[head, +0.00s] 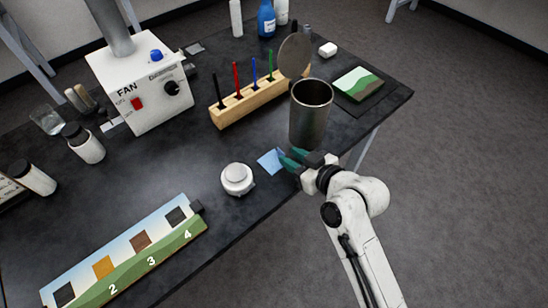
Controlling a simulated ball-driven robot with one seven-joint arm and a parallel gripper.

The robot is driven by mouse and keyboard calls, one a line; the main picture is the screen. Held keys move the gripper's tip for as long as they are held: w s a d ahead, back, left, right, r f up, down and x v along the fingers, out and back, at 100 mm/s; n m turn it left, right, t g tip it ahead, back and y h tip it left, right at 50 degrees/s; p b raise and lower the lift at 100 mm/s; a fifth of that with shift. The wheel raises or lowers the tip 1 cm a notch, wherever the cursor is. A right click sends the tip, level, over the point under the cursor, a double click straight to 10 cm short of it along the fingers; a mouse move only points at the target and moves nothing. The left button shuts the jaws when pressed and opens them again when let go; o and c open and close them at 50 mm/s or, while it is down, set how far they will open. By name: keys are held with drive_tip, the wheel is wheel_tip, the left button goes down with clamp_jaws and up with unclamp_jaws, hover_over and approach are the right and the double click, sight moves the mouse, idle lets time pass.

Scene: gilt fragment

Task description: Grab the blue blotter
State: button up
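A small flat light-blue piece, which looks like the blue blotter (269,161), lies on the dark table near its right front edge. My gripper (291,158) is just to the right of it, with dark green fingertips pointing left toward it. The fingertips overlap or nearly meet the blotter's right edge in the head view; I cannot tell whether they touch it. The fingers look slightly apart, but the gap between them is too small to tell what is in it.
A metal cup (311,112) stands right behind my gripper. A white round knob-like object (237,179) is left of the blotter. A wooden rack (248,100) with coloured sticks, a fan box (142,88) and a numbered board (125,257) also stand or lie on the table (180,165).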

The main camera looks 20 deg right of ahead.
drive_tip(key=shift+x, duration=1.2)
drive_tip(key=shift+c, duration=0.5)
clamp_jaws()
